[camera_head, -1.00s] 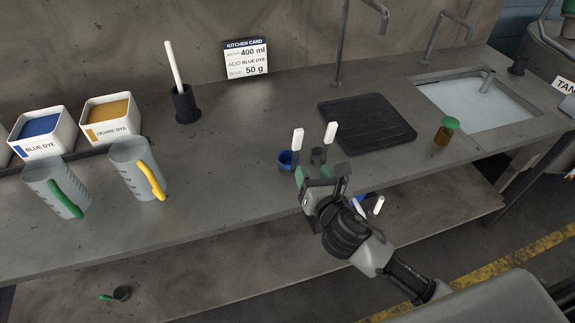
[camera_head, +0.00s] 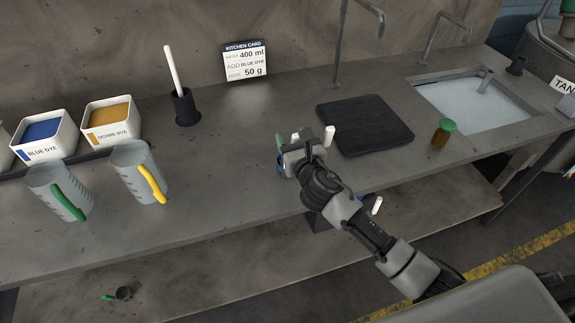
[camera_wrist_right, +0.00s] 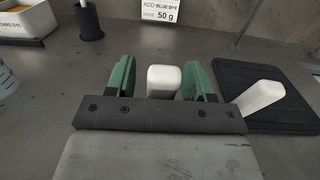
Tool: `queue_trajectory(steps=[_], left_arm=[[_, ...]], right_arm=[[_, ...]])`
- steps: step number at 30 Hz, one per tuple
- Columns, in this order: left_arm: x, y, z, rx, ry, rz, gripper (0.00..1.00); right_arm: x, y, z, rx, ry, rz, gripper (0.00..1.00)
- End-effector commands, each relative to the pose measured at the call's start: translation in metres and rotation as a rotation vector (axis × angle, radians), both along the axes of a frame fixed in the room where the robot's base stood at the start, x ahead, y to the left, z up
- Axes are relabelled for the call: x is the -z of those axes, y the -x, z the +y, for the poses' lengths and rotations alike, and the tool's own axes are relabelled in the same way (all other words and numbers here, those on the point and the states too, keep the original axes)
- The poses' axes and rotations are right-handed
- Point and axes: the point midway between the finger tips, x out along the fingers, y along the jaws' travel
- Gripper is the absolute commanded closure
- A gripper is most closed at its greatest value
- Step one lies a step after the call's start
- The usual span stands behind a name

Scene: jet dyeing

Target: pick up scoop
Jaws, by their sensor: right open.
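My right gripper (camera_head: 292,137) hangs over the bench with its green fingers apart. In the right wrist view a white scoop handle (camera_wrist_right: 164,80) stands between the fingers (camera_wrist_right: 160,82), with a gap visible on its right side. My left gripper is not in view.
A black mat (camera_head: 365,128) lies to the right, with a green-lidded jar (camera_head: 443,133) and a sink (camera_head: 475,102) beyond. Two measuring jugs (camera_head: 138,172) and dye tubs (camera_head: 110,122) stand left. A small green-handled cup (camera_head: 123,293) lies on the lower shelf.

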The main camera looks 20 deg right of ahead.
Motion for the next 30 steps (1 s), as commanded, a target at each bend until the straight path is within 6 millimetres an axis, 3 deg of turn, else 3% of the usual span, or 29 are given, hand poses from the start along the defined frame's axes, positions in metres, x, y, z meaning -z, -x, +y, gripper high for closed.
queue_trajectory(steps=[8,19,30], left_arm=[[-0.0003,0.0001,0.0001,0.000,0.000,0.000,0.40],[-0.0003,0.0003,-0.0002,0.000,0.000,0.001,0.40],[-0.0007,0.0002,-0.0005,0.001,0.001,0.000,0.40]], right_arm=[[0.0003,-0.0042,0.0006,-0.001,-0.001,0.000,0.47],[0.0005,-0.0039,0.0005,-0.001,-0.001,0.001,1.00],[-0.0014,-0.0040,0.0004,-0.001,-0.001,-0.001,1.00]])
